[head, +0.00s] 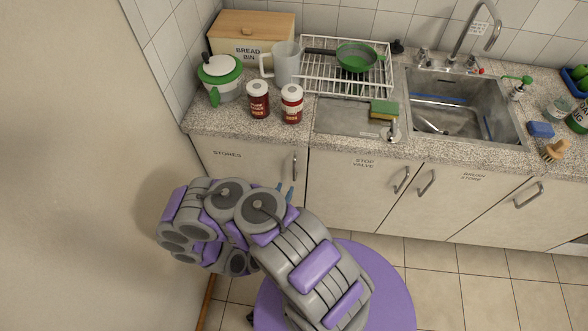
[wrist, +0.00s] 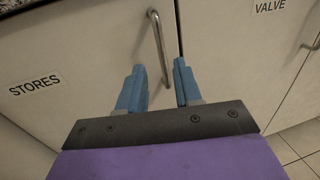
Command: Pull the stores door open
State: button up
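The stores door (head: 240,170) is the cream cupboard door at the left of the counter, labelled STORES, and it is closed. Its metal bar handle (head: 294,166) is upright near the door's right edge. In the wrist view the stores door (wrist: 60,60) fills the left and the handle (wrist: 159,45) runs down between my blue fingertips. My gripper (wrist: 165,82) is open, with a finger on each side of the handle's line. I cannot tell whether the handle is between the fingers or still in front of them. In the head view my arm mostly hides the gripper (head: 285,190).
The stop valve door (head: 350,185) adjoins on the right with its own handle (head: 401,180). A wall (head: 80,150) stands close on the left of my arm. The speckled counter (head: 220,125) overhangs above. Tiled floor (head: 430,265) is clear on the right.

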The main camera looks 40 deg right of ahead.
aim_at(294, 169)
jog(key=b+x, duration=0.2)
jog(key=x, duration=0.8)
jog(key=shift+w+d+b, duration=0.15)
jog(key=shift+d+b, duration=0.2)
jog(key=shift+b, duration=0.05)
jog(key=shift+c, duration=0.2)
grip_shut()
